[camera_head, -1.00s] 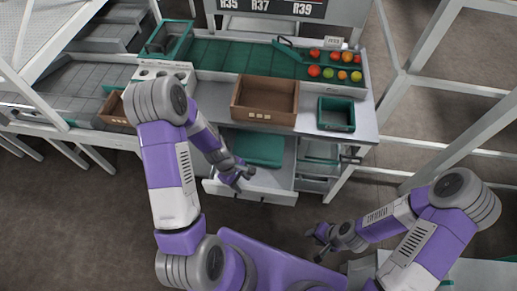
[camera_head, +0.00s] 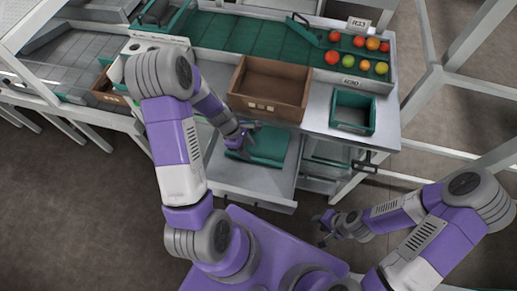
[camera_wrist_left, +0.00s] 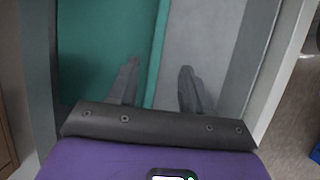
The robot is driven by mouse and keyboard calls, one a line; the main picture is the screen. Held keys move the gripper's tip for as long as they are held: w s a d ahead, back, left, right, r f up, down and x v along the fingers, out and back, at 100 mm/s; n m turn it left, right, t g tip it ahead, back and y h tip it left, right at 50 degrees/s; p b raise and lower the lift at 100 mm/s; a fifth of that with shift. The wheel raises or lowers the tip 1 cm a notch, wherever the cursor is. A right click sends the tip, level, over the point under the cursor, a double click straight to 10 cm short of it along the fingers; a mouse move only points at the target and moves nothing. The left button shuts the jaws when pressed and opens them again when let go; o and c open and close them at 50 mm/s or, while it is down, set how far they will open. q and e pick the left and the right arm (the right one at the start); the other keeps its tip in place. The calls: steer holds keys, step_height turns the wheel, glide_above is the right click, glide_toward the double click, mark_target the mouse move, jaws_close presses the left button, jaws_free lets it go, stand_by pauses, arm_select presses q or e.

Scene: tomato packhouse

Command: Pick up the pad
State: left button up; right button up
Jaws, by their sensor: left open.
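The green pad (camera_head: 270,147) lies flat in an open light-grey drawer (camera_head: 232,180) under the worktop. In the left wrist view the pad (camera_wrist_left: 105,45) fills the upper left, with its right edge running between my fingers. My left gripper (camera_head: 246,134) is open and empty, above the pad in the head view. In the left wrist view one finger of the left gripper (camera_wrist_left: 157,88) is over the pad and the other over the bare grey drawer floor. My right gripper (camera_head: 321,230) looks open and empty, in front of the drawer and to its right.
On the worktop above stand a brown box (camera_head: 268,88) and a small green crate (camera_head: 352,110). Several tomatoes (camera_head: 360,55) lie in a tray behind. The drawer's side wall (camera_wrist_left: 280,70) is close right of my left gripper. Floor is free ahead of the drawer.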

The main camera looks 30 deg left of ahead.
mark_target(256, 158)
arm_select(q)
steer(key=x, duration=0.2)
steer(key=b+x, duration=0.1)
steer(key=x, duration=0.2)
steer(key=b+x, duration=0.1)
steer(key=x, duration=0.1)
steer(key=shift+w+a+f, duration=0.15)
steer(key=shift+w+f, duration=0.05)
steer(key=shift+f, duration=0.15)
jaws_close()
